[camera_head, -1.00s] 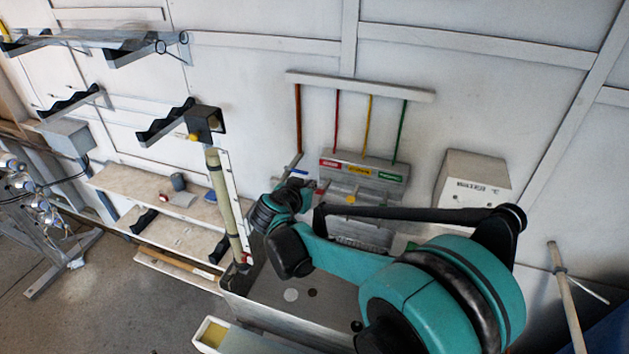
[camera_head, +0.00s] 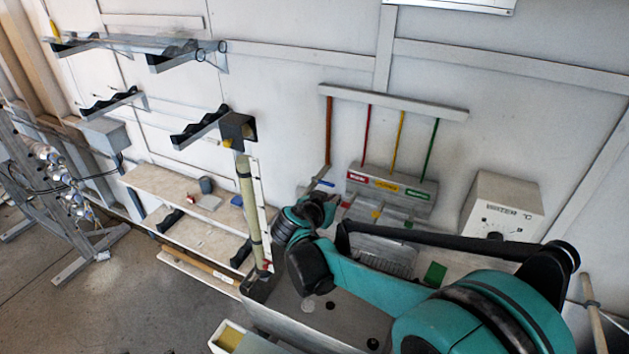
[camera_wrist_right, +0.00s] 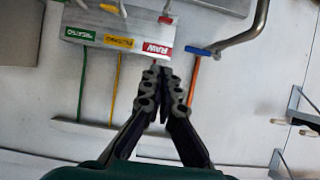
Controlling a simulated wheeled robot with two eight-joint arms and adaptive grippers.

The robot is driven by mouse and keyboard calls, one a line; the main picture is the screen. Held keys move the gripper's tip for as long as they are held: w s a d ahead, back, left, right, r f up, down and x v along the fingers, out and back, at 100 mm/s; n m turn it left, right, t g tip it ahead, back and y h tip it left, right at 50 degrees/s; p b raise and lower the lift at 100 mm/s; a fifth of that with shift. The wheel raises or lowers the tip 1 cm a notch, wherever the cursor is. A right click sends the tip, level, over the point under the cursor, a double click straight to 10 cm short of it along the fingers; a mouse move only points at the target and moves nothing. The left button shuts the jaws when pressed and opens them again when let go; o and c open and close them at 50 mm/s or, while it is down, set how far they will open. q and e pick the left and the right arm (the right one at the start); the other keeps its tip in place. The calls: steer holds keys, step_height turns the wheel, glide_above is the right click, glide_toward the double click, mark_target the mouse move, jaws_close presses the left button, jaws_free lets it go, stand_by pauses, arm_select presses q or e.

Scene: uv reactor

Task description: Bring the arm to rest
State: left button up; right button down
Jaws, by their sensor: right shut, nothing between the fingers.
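My right arm (camera_head: 370,290), teal with black joints, reaches from the lower right across the metal bench in the head view. My right gripper (camera_head: 322,205) is at its far end, partly hidden by the wrist, in front of the wall. In the right wrist view the right gripper (camera_wrist_right: 160,72) has its dark fingers together at the tips, with nothing between them. Its tips overlap the labelled grey panel (camera_wrist_right: 115,38) in that picture; whether they touch it I cannot tell. My left gripper does not show in either view.
The labelled panel (camera_head: 390,187) has red, yellow and green tubes above it. A heater box (camera_head: 502,207) is on the right. A vertical yellowish tube (camera_head: 248,205) stands left of the gripper. Shelves (camera_head: 180,192) are at the left, with open floor below.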

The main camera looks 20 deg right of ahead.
steer(key=s+a+f+n+y+b, duration=0.4)
steer(key=s+a+f, duration=0.3)
steer(key=s, duration=0.4)
steer(key=s+a+f+n+g+y+b, duration=0.1)
steer(key=s+a+f+n+y+b, duration=0.4)
steer(key=s+f, duration=0.5)
steer(key=shift+s+a+f+n+y+b, duration=0.3)
steer(key=shift+s+a+n+b, duration=0.15)
steer(key=shift+a+b, duration=0.75)
